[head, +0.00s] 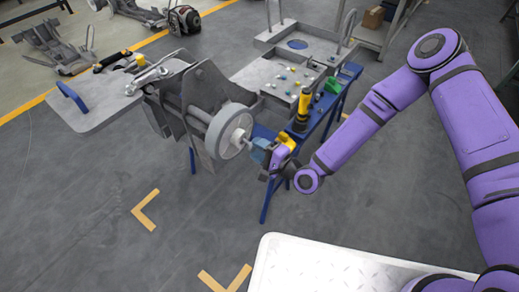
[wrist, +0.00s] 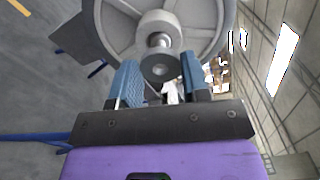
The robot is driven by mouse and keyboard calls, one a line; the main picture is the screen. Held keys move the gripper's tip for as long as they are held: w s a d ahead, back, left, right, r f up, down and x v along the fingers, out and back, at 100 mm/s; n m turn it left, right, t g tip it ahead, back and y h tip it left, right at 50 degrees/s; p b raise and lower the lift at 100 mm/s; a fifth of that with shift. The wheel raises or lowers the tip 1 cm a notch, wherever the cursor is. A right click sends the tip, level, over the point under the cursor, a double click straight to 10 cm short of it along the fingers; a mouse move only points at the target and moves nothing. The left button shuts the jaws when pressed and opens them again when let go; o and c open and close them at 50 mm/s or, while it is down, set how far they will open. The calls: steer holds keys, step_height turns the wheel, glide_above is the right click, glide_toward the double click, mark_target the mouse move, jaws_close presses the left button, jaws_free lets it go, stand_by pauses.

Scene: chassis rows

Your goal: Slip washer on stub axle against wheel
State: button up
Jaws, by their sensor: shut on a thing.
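The grey wheel (head: 228,131) is mounted on the side of the chassis (head: 198,95). Its pale stub axle (head: 243,140) points toward my gripper (head: 261,151). In the wrist view the wheel (wrist: 205,18) fills the top, with its hub and the axle (wrist: 157,41) in the middle. My gripper (wrist: 158,72) has its blue fingers on either side of a small round grey washer (wrist: 158,66), shut on it. The washer is in front of the hub, in line with the axle and apart from the wheel. I cannot tell whether the axle enters its hole.
A blue-legged bench (head: 325,105) with a yellow-handled tool (head: 303,105) stands close behind my gripper. A grey tray (head: 275,75) with small coloured parts is beyond it.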

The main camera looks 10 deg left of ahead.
steer(key=shift+x, duration=1.75)
steer(key=o, duration=1)
steer(key=v, duration=1.1)
